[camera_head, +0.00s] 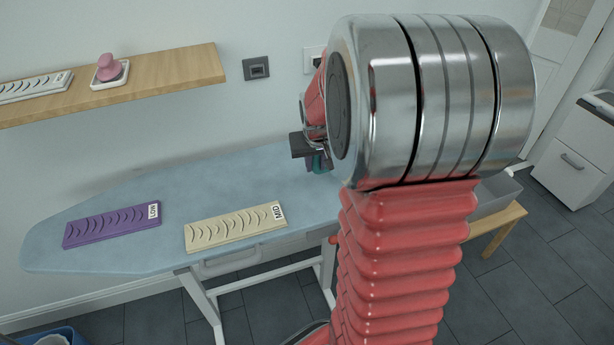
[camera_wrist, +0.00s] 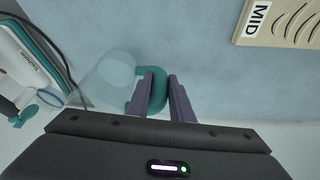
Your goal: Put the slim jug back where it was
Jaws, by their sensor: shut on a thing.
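My gripper (camera_wrist: 160,84) is shut on the teal handle of the slim jug (camera_wrist: 106,78) in the wrist view. The jug's clear body extends to the left of the fingers, over the pale blue ironing board. I cannot tell whether it touches the board. In the head view my gripper (camera_head: 308,150) is beyond my arm, above the board's right part. Only a bit of teal (camera_head: 321,162) shows below it there; the rest is hidden by my arm.
A purple board (camera_head: 112,226) and a cream board marked MID (camera_head: 236,227) lie on the ironing board (camera_head: 170,190). A wooden shelf (camera_head: 170,75) holds a pink-knobbed item (camera_head: 109,68). A white and teal appliance (camera_wrist: 28,62) with a cord is left of the jug.

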